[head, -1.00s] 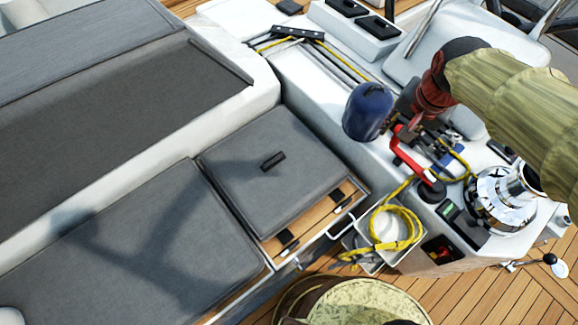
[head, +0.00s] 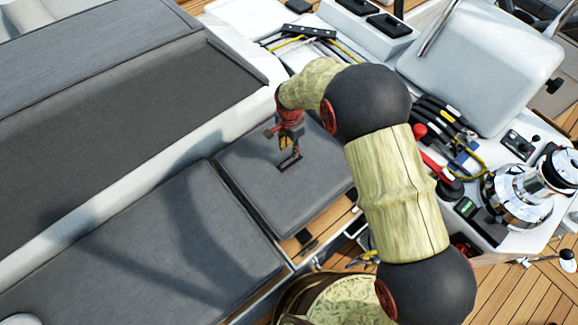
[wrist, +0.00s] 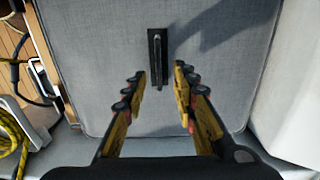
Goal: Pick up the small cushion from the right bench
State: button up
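The small cushion (head: 290,190) is a grey, square pad lying flat on the bench, with a dark strap handle on its top. It fills most of the wrist view (wrist: 215,50), where the upright dark handle (wrist: 157,60) stands at the middle top. My gripper (head: 288,150) is over the cushion near the handle in the head view. In the wrist view my gripper (wrist: 160,80) is open, its two yellow and black fingers spread to either side of the handle's lower end. Nothing is between the fingertips but cushion surface and handle. Contact with the handle cannot be told.
A longer grey cushion (head: 150,250) lies next to the small one. A white raised coaming (head: 180,115) runs along the far side. A chrome winch (head: 525,190) stands at right. Yellow rope (wrist: 15,130) hangs at the left of the wrist view.

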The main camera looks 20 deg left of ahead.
aim_at(290, 157)
notch_tip(290, 157, down, 7)
jog(key=b, duration=0.3)
jog(key=shift+s, duration=0.15)
jog(key=shift+c, duration=0.5)
grip_shut()
jog(key=shift+r, duration=0.1)
dwell(0.6)
